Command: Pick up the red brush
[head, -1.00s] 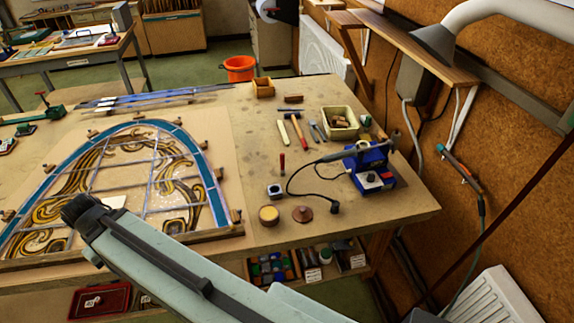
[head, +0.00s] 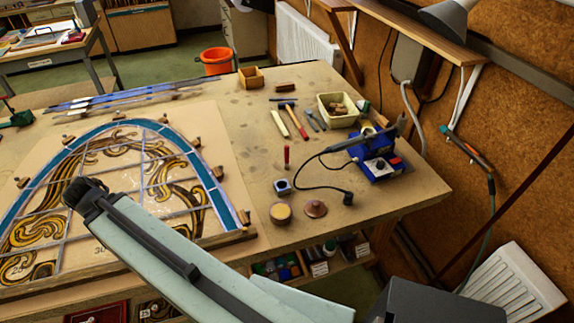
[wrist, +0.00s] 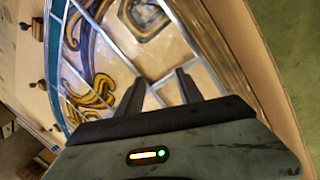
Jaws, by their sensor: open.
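A small thin red item (head: 287,157), which looks like the red brush, lies on the bench's bare right part, just behind a small blue-and-white block. It is too small to make out bristles. It does not show in the wrist view. My gripper (wrist: 161,88) is open and empty in the wrist view, with its two dark fingers apart over the leaded panel. In the head view my arm's dark end is over the panel (head: 165,160), well left of the red item; the fingertips are not clear there.
A blue soldering station (head: 381,165) with a looping cable stands right of the red item. A round tin (head: 280,213) and a brown disc (head: 316,208) lie in front.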

